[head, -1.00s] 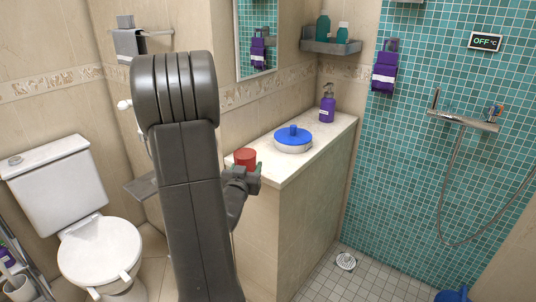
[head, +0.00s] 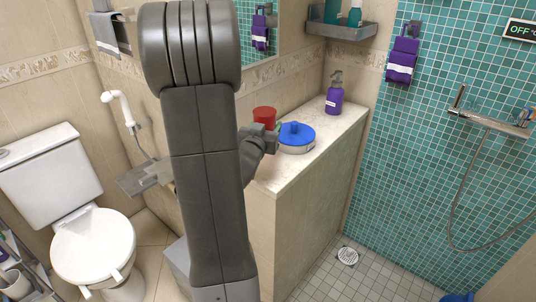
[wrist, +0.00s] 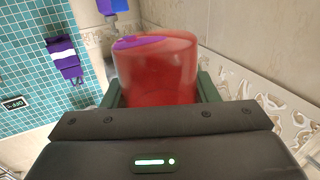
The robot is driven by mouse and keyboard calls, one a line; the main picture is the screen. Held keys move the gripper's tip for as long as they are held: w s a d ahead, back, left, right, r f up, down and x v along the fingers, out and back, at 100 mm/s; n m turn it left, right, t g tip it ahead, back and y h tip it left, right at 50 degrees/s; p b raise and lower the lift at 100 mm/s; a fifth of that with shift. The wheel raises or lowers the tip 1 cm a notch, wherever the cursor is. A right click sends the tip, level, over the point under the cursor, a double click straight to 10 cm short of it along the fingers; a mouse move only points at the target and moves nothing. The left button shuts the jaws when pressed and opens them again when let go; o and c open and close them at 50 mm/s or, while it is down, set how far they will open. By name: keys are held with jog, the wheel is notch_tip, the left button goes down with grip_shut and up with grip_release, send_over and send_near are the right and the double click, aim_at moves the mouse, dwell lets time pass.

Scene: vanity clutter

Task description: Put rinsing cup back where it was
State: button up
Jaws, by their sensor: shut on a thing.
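The red rinsing cup (head: 264,117) is above the vanity counter in the head view, at the back edge by the wall, left of a blue-lidded round container. In the wrist view the cup (wrist: 158,68) fills the middle, between two green fingers. My gripper (head: 262,132) is shut on the cup. Part of the cup's lower side is hidden by the gripper in the head view. I cannot tell whether the cup touches the counter.
A purple pump bottle (head: 334,95) stands farther back. The mirror and wall are close behind. The counter's front left part is clear.

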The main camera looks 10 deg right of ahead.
jog(key=shift+s+f, duration=0.1)
jog(key=shift+f, duration=4.2)
jog(key=shift+f+b, duration=0.1)
jog(key=shift+b, duration=0.25)
jog(key=o, duration=1)
jog(key=shift+r, duration=0.2)
jog(key=b+v, duration=0.1)
jog(key=v, duration=1.1)
jog(key=shift+b, duration=0.4)
